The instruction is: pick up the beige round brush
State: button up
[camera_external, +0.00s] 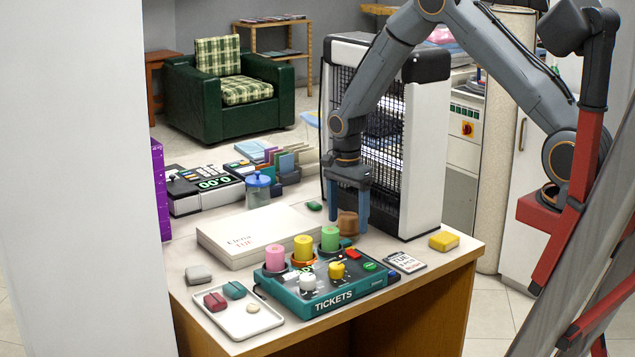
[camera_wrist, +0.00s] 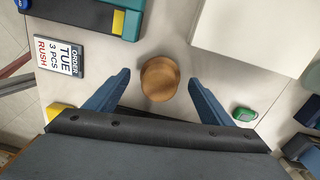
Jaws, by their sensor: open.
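The round brush (camera_wrist: 160,79) shows from above in the wrist view as a tan-brown wooden disc. It stands on the counter behind the green tickets box, and in the external view the brush (camera_external: 347,224) is partly covered by a finger. My gripper (camera_external: 349,212) points down over it and is open. In the wrist view my gripper (camera_wrist: 159,80) has one blue fingertip on each side of the brush, with a gap on both sides. I cannot tell the exact height of the fingertips against the brush.
The tickets box (camera_external: 325,291) with colored rolls stands in front. A white box (camera_external: 255,236) lies left, a small green object (camera_external: 314,206) behind. An order card (camera_external: 405,262) and yellow sponge (camera_external: 444,241) lie right. A tall black-and-white heater (camera_external: 420,150) stands close behind.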

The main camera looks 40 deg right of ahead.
jog(key=shift+f, duration=0.95)
jog(key=c, duration=1.2)
